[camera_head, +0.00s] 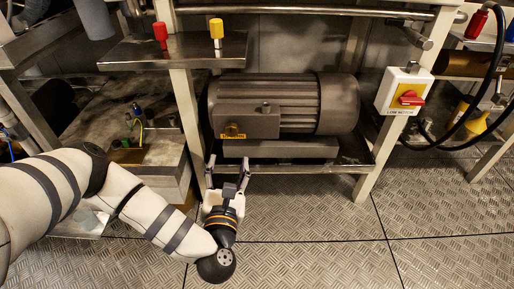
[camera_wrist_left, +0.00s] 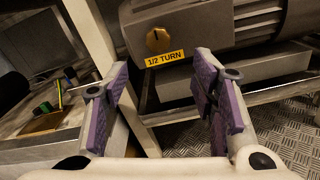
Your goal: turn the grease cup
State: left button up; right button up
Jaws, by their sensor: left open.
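The grease cup (camera_head: 232,131) is a small round brass-coloured knob on the front of the grey motor (camera_head: 290,104), just above a yellow label. In the left wrist view the grease cup (camera_wrist_left: 158,40) has a dark slot, and the label (camera_wrist_left: 166,58) below it reads "1/2 TURN". My left gripper (camera_head: 228,163) is open and empty, below and in front of the grease cup, not touching it. In the left wrist view its purple-padded fingers (camera_wrist_left: 162,78) stand apart, with the grease cup beyond and above the gap. My right gripper is not in view.
The motor sits inside a pale metal frame with a post (camera_head: 187,125) left of it and a lower rail (camera_head: 300,168). A shelf (camera_head: 170,52) with red and yellow valves overhangs at upper left. A red-handled switch (camera_head: 408,97) is at right. The floor in front is clear.

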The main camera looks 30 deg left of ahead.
aim_at(231, 132)
pick_arm(q)
jog(key=b+x, duration=0.2)
jog(key=x, duration=1)
jog(key=shift+a+b, duration=0.15)
jog(key=shift+b, duration=0.25)
jog(key=shift+r, duration=0.1)
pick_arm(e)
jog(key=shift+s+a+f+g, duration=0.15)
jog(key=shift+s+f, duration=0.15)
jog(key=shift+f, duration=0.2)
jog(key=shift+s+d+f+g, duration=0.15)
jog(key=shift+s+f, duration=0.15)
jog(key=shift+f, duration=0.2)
pick_arm(q)
jog(key=shift+c, duration=0.2)
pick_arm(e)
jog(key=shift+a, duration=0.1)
pick_arm(q)
jog(key=c, duration=1.1)
